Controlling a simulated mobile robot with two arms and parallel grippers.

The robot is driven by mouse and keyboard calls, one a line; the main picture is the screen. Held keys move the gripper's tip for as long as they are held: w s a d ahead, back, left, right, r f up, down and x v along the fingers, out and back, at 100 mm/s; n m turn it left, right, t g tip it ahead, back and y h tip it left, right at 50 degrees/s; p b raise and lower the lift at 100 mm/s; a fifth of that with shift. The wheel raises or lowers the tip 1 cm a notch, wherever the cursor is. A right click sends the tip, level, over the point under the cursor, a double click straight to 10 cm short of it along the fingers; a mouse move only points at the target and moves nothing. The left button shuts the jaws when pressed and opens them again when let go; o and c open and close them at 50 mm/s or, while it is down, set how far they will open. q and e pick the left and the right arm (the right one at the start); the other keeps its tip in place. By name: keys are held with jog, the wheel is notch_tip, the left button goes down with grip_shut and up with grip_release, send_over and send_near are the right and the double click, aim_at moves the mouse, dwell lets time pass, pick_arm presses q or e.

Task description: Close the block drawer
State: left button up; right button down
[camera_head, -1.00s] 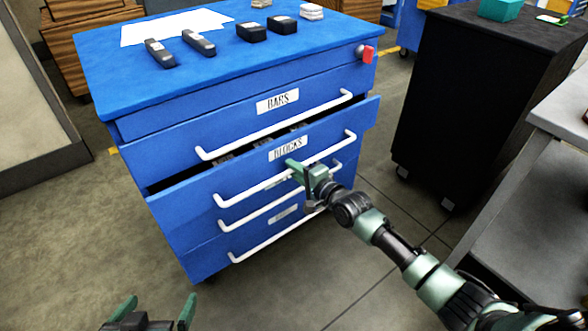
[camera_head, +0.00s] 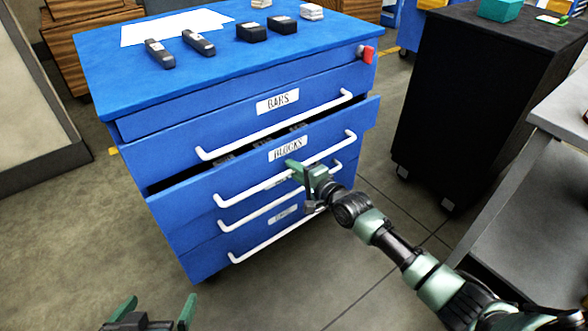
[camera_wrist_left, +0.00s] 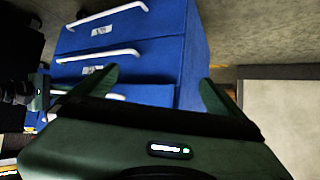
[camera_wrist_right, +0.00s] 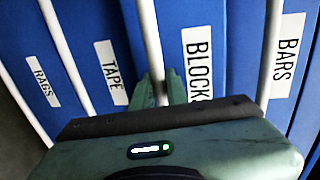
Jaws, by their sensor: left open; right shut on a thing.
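The blocks drawer (camera_head: 262,168) of the blue cabinet, labelled BLOCKS, stands partly open, with dark things showing inside it. My right gripper (camera_head: 300,172) is shut on the white bar handle (camera_head: 236,192) of this drawer. In the right wrist view the fingers (camera_wrist_right: 160,88) close around that handle beside the BLOCKS label (camera_wrist_right: 197,62). My left gripper (camera_head: 152,308) is open and empty at the bottom left of the head view, apart from the cabinet. Its spread fingers also show in the left wrist view (camera_wrist_left: 158,88).
The bars drawer (camera_head: 230,118) above looks shut, as do the lower drawers. The cabinet top (camera_head: 130,85) holds dark bars, blocks and a white sheet. A black cabinet (camera_head: 480,100) and a grey bench (camera_head: 560,105) stand at the right. Floor at the left is clear.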

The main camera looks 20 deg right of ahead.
dwell(0.6)
jog(key=x, duration=0.1)
jog(key=b+x, duration=0.2)
jog(key=x, duration=0.1)
jog(key=shift+w+a+r, duration=0.1)
jog(key=shift+w+r, duration=0.05)
jog(key=shift+r, duration=0.35)
jog(key=c, duration=1.7)
grip_release()
pick_arm(q)
jog(key=w+d+r+t+h, duration=0.1)
jog(key=w+d+r+t, duration=0.1)
jog(key=w+r+t, duration=0.3)
notch_tip(320, 180, up, 4)
jog(key=shift+d+r+t+h, duration=0.2)
jog(key=shift+d+t+h, duration=0.2)
jog(key=shift+t, duration=0.1)
pick_arm(e)
jog(key=shift+o, duration=1.3)
jog(key=shift+w, duration=0.15)
jog(key=shift+f, duration=0.1)
